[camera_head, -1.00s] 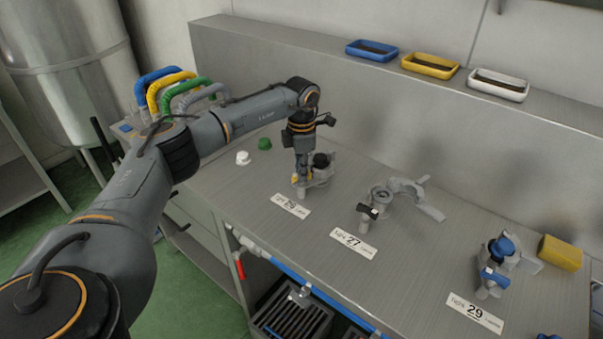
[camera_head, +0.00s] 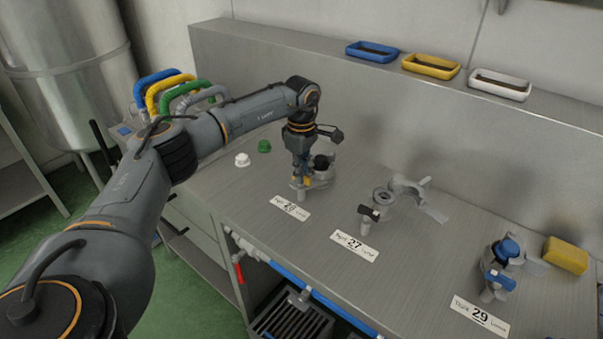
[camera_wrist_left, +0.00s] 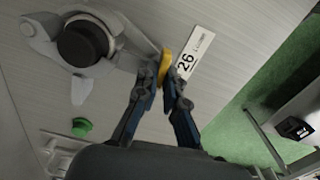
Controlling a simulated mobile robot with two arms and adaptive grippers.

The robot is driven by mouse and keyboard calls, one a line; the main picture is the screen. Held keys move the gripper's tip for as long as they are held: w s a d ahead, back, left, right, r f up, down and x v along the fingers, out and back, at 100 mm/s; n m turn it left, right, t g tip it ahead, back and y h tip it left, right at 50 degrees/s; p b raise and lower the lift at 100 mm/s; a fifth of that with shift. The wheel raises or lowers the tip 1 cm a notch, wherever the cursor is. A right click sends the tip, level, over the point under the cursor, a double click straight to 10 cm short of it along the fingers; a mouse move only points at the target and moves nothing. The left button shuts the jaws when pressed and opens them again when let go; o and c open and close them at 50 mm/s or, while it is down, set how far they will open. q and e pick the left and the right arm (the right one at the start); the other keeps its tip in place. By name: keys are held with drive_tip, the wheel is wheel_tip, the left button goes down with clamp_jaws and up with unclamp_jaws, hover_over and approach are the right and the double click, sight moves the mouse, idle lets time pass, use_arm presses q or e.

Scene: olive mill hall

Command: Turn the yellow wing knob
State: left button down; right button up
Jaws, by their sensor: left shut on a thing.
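The yellow wing knob (camera_wrist_left: 165,66) is on a grey valve fitting with a round black cap (camera_wrist_left: 86,42), beside the label numbered 26 (camera_wrist_left: 187,62). My left gripper (camera_wrist_left: 161,82) points down and is shut on the yellow knob, one finger on each side of it. In the head view my left gripper (camera_head: 301,177) is at the leftmost fitting, and its fingers hide most of the knob. Only a little yellow shows between them. My right gripper is not in view.
The fitting at label 27 has a black knob (camera_head: 369,213); the one at label 29 has a blue knob (camera_head: 499,280). A white cap (camera_head: 242,160), a green cap (camera_head: 264,146) and a yellow sponge (camera_head: 566,255) sit on the metal counter (camera_head: 400,290). Three trays line the back ledge.

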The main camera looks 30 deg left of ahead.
use_arm(q)
drive_tip(key=shift+w+r+m, duration=0.1)
drive_tip(key=shift+r+m, duration=0.05)
drive_tip(key=shift+m, duration=0.45)
drive_tip(key=c, duration=1.4)
unclamp_jaws()
drive_tip(key=shift+c, duration=0.2)
wheel_tip(320, 180, up, 12)
